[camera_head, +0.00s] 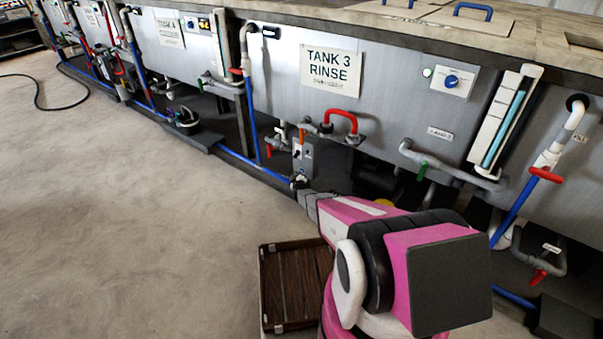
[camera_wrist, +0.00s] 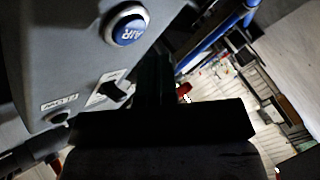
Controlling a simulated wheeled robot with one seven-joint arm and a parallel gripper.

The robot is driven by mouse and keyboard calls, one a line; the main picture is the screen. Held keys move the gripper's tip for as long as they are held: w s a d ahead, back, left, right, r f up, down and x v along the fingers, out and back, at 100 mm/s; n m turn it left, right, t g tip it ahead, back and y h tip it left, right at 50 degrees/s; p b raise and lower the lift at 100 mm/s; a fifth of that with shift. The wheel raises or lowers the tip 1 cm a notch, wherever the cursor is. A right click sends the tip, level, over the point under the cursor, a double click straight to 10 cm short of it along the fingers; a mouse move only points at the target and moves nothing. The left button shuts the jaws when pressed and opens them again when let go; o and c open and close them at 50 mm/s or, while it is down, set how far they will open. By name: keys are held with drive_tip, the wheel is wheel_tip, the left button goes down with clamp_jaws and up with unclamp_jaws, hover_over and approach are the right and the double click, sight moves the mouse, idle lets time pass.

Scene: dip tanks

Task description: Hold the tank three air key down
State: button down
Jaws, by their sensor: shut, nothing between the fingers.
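The tank three air key is a round blue button marked AIR (camera_wrist: 127,28) on a grey box, at the top of the wrist view. The grey box (camera_head: 304,165) hangs under the tank marked TANK 3 RINSE (camera_head: 331,71) in the head view. My gripper (camera_wrist: 155,60) is shut and empty; its dark fingers rise in the middle of the wrist view, below and right of the key. The key's face shows uncovered. In the head view my arm hides most of my gripper, near the lower part of the box.
A red-handled pipe (camera_head: 340,118) and blue pipes (camera_head: 253,120) are close by. A brown slatted crate (camera_head: 292,285) stands by my arm.

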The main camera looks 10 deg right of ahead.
drive_tip(key=s+a, duration=0.3)
idle(0.4)
drive_tip(key=s+d+r+m+g, duration=0.25)
drive_tip(key=s+r+g, duration=0.35)
drive_tip(key=s+r, duration=0.75)
drive_tip(key=s+d+r+m+g, duration=0.2)
drive_tip(key=s+r+m+g, duration=0.25)
drive_tip(key=s+r, duration=0.9)
drive_tip(key=s+d+r+m+g, duration=0.1)
drive_tip(key=s+r+g, duration=0.2)
drive_tip(key=s, duration=0.6)
drive_tip(key=s+r+m+g, duration=0.2)
drive_tip(key=s+r+g, duration=0.1)
drive_tip(key=s+r, duration=0.5)
drive_tip(key=shift+s+d+r+g, duration=0.2)
drive_tip(key=shift+s+d+g, duration=0.2)
drive_tip(key=shift+s, duration=0.45)
